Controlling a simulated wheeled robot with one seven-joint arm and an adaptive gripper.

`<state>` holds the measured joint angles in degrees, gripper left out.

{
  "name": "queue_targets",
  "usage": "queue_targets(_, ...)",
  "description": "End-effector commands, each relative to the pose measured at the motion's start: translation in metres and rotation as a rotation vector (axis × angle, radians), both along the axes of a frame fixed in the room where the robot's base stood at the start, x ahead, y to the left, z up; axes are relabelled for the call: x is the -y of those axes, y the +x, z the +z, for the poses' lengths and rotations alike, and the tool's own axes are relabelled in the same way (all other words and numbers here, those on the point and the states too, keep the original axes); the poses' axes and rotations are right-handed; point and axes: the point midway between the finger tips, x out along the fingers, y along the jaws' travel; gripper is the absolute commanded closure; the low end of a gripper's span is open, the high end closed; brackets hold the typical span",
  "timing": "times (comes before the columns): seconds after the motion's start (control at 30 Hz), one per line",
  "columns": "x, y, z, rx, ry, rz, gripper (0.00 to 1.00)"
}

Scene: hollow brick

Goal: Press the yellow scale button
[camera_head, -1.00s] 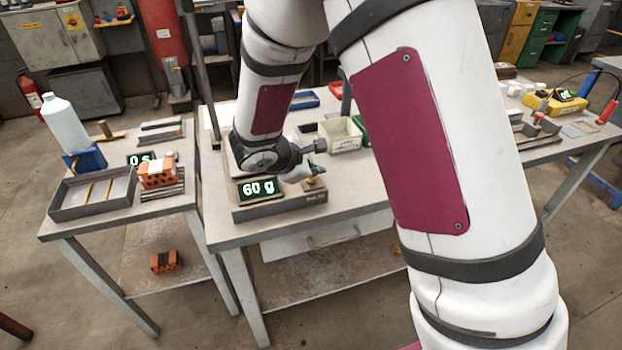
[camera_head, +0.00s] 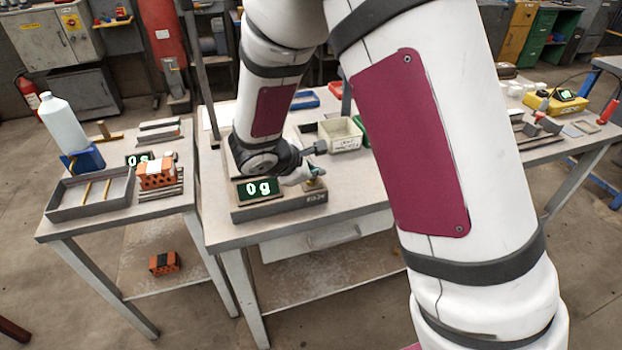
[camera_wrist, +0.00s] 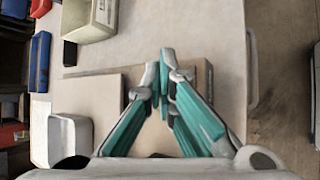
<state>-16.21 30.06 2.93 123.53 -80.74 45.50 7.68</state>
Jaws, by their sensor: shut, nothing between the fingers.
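The scale (camera_head: 280,209) stands near the front left corner of the middle table, and its green display (camera_head: 259,189) reads 0 g. The small yellow button (camera_head: 313,185) shows at the right end of the scale, just below my gripper (camera_head: 318,177). My fingertips are at or just above the button; I cannot tell whether they touch. In the wrist view my gripper (camera_wrist: 164,62) has its teal-sided fingers closed together at the tips, with nothing held. The fingers hide the button there. The scale's pale plate (camera_wrist: 92,105) shows beside them.
A cream bin (camera_head: 340,134) stands behind the gripper, with blue and red trays farther back. The left table holds a grey tray (camera_head: 90,194), a white bottle (camera_head: 64,124) and an orange hollow brick (camera_head: 156,175). Another orange brick (camera_head: 164,263) lies on its lower shelf.

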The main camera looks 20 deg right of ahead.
Motion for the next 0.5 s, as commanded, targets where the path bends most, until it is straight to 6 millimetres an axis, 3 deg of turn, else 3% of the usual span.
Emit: queue_targets(0.5, 0.0, 0.0, 0.016, 0.001, 0.0, -0.001, 1.0)
